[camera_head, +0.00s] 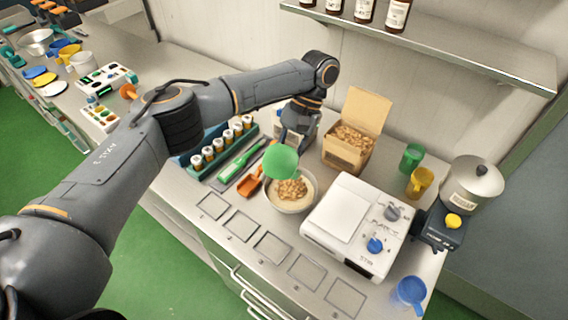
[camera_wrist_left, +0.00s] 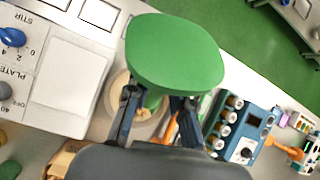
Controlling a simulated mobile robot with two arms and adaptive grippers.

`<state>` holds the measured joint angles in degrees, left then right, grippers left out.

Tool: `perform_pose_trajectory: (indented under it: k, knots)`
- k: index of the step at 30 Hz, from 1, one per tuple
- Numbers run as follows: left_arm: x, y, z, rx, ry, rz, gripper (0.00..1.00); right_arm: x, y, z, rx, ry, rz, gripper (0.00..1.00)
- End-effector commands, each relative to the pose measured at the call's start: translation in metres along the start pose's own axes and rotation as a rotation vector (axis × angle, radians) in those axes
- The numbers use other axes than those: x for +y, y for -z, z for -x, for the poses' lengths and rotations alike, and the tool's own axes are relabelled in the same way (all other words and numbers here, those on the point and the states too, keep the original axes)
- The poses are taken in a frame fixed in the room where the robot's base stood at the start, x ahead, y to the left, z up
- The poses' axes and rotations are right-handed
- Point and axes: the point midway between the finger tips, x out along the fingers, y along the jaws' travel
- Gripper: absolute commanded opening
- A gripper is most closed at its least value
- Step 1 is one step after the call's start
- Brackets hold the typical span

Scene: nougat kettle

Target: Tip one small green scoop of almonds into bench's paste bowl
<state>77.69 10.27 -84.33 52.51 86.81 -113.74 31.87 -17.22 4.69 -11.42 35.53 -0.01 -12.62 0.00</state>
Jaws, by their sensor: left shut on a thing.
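My left gripper (camera_head: 291,140) is shut on the green scoop (camera_head: 281,162) and holds it over the paste bowl (camera_head: 270,204). The scoop is turned over: its smooth green underside fills the middle of the left wrist view (camera_wrist_left: 175,52), and its inside is hidden. Brown almonds (camera_head: 292,190) lie in a heap on the pale paste in the bowl. In the left wrist view the bowl's rim (camera_wrist_left: 117,88) shows partly behind the scoop and fingers. The open cardboard box of almonds (camera_head: 343,156) stands behind and right of the bowl. My right gripper is not in view.
A white stirring hot plate (camera_head: 340,208) stands right of the bowl. An orange scoop (camera_head: 250,184) and a rack of vials (camera_head: 222,150) are to its left. Green, yellow and blue cups (camera_head: 410,291) and a lidded pot (camera_head: 472,184) are at right. A bottle shelf (camera_head: 440,44) hangs above.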

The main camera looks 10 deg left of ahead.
Motion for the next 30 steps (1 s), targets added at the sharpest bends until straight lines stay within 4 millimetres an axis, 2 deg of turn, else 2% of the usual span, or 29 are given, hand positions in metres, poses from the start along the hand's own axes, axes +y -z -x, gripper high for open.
perform_pose_trajectory:
  k: [11,23,30]
  knots:
    - [-0.002,-0.008,0.012,0.266,0.022,0.046,0.0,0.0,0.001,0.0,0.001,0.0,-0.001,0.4]
    - [-0.005,-0.018,0.029,0.638,0.053,0.116,0.0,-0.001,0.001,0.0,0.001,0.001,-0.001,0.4]
    - [-0.005,-0.022,0.038,0.853,0.072,0.157,0.0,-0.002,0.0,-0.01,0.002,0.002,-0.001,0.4]
